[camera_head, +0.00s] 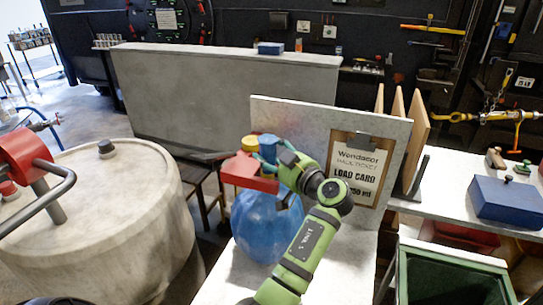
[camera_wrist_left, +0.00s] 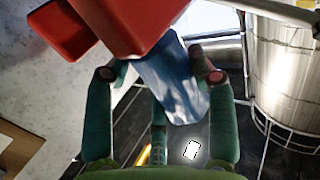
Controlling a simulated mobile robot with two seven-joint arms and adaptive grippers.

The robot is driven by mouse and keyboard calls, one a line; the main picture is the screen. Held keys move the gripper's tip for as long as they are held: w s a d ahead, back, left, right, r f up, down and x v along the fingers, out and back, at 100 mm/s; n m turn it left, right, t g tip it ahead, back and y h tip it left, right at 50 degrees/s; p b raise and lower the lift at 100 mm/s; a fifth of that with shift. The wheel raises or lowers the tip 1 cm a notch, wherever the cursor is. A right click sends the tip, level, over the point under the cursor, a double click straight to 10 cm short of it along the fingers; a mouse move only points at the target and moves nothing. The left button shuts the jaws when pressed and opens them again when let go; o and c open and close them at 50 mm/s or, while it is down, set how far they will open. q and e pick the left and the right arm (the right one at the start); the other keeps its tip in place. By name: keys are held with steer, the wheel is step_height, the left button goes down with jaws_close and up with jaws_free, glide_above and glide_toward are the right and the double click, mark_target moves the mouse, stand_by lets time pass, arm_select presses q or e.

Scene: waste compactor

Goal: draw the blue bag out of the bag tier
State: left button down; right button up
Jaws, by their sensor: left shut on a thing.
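The blue bag (camera_head: 262,225) hangs or stands round and full at the near edge of the pale counter; I cannot tell whether it rests on it. A red blocky part (camera_head: 248,174) with a yellow knob (camera_head: 250,143), seemingly the bag tier, is at the bag's top. My left gripper (camera_head: 279,160) is at the bag's neck, beside the red part, shut on the blue bag. In the left wrist view the blue bag's neck (camera_wrist_left: 175,85) lies between the fingers (camera_wrist_left: 162,76), and the red part (camera_wrist_left: 120,20) covers its upper end. My right gripper is out of view.
A load card board (camera_head: 357,170) stands close behind my left arm. A large pale drum (camera_head: 100,225) with a red-handled fitting is at the left. A green bin (camera_head: 450,275) and a blue box (camera_head: 508,200) are at the right. A grey panel (camera_head: 220,95) stands behind.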

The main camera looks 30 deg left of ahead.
arm_select(q)
steer(key=w+d+b, duration=0.3)
steer(key=d+b, duration=0.6)
steer(key=d, duration=0.3)
steer(key=shift+d+r, duration=0.15)
steer(key=shift+d, duration=0.2)
stand_by(1.0)
steer(key=shift+f+b, duration=0.3)
steer(key=shift+b, duration=0.4)
stand_by(0.4)
steer(key=shift+c, duration=1.6)
jaws_free()
step_height(320, 180, up, 10)
